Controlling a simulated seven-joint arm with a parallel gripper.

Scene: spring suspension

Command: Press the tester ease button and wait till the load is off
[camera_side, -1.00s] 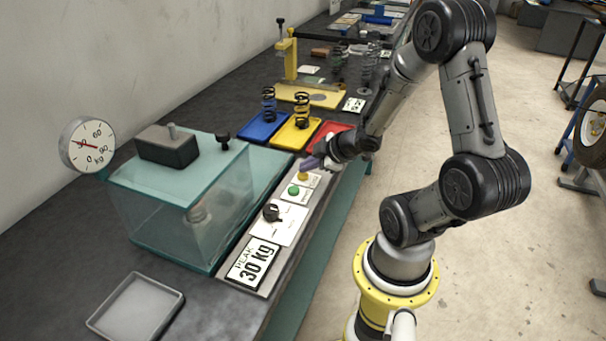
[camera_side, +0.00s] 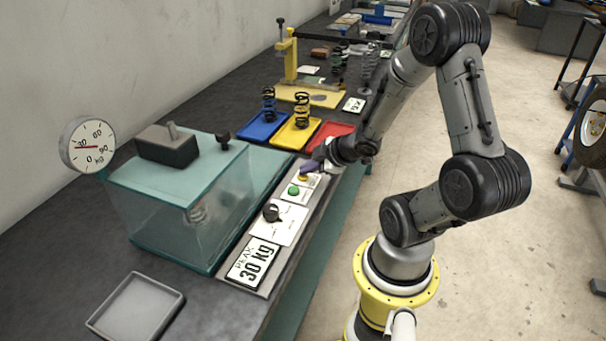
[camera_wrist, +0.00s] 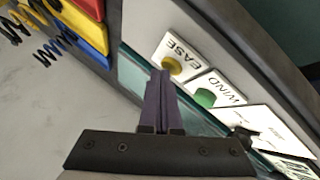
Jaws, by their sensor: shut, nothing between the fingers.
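The yellow ease button (camera_wrist: 173,65) sits on its white EASE plate on the tester's panel; it also shows in the side view (camera_side: 303,178), partly covered. My gripper (camera_wrist: 161,74) is shut and empty, its purple fingertips right at the button's edge. I cannot tell whether they press it. The green WIND button (camera_wrist: 205,97) is beside it. The tester (camera_side: 180,205) is a teal box with clear walls and a spring (camera_side: 198,213) dimly visible inside. The dial gauge (camera_side: 87,145) has a red needle lying about level, near 30.
A black knob (camera_side: 271,212) stands on the panel nearer the camera. Blue (camera_side: 252,134), yellow (camera_side: 283,140) and red (camera_side: 340,130) trays lie behind; springs stand in the blue and yellow ones. An empty grey tray (camera_side: 135,306) lies in front.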

